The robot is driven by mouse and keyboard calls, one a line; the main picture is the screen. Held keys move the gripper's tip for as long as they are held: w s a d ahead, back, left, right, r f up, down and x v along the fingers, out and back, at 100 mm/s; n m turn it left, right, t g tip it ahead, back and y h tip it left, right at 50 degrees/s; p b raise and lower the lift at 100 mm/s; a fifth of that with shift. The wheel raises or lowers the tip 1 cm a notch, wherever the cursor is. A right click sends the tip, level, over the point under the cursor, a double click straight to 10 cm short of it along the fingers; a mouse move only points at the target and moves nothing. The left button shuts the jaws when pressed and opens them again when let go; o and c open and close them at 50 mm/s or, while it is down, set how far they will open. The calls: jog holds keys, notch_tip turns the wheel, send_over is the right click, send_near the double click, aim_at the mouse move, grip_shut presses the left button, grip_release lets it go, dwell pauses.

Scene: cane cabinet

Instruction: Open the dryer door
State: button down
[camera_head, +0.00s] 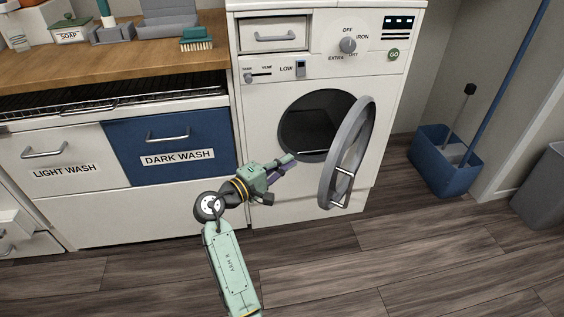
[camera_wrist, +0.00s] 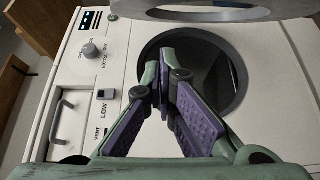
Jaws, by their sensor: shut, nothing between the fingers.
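The dryer (camera_head: 262,95) is a white machine with a round dark drum opening (camera_head: 310,112). Its round grey door (camera_head: 333,170) stands swung out to the right, clear of the opening, with a metal handle (camera_head: 343,188) on its lower outer side. My gripper (camera_head: 290,160) is shut and empty, in front of the lower left of the opening and left of the door. In the wrist view the purple finger pads of my gripper (camera_wrist: 166,85) converge in front of the drum opening (camera_wrist: 215,70). Part of the door ring (camera_wrist: 225,12) crosses the top of that view.
A wooden counter (camera_head: 120,70) with a brush (camera_head: 196,40) and a soap box (camera_head: 70,32) is at the left, above the light wash drawer (camera_head: 55,160) and dark wash drawer (camera_head: 170,148). A blue mop bucket (camera_head: 445,160) stands at the right. The wooden floor in front is clear.

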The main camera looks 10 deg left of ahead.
jog(key=w+d+p, duration=0.2)
jog(key=w+d, duration=0.1)
jog(key=d, duration=0.4)
jog(key=shift+w+d, duration=0.2)
jog(key=shift+d, duration=0.2)
